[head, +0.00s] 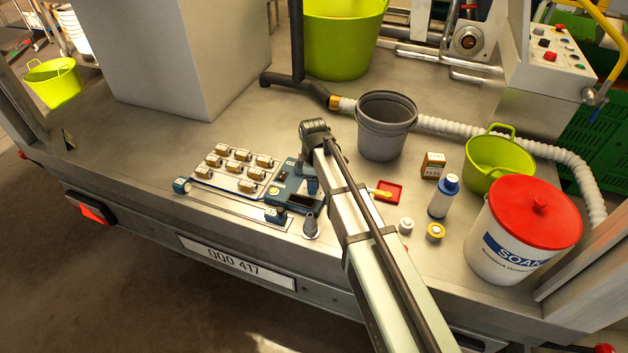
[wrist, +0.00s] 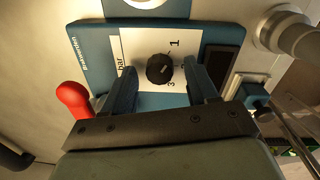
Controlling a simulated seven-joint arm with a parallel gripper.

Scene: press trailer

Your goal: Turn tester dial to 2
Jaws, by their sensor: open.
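The tester (wrist: 88,35) is a blue box with a white dial face (wrist: 135,45) in the wrist view. Its round black dial (wrist: 160,70) sits on that face, with "bar" on the left and the figures 1 and 3 visible. In the head view the tester (head: 284,197) is partly hidden by my gripper (head: 311,187).
A red handle-like part (wrist: 73,98) is beside the left finger. In the head view, a tray of small boxed parts (head: 208,185) lies left of the tester.

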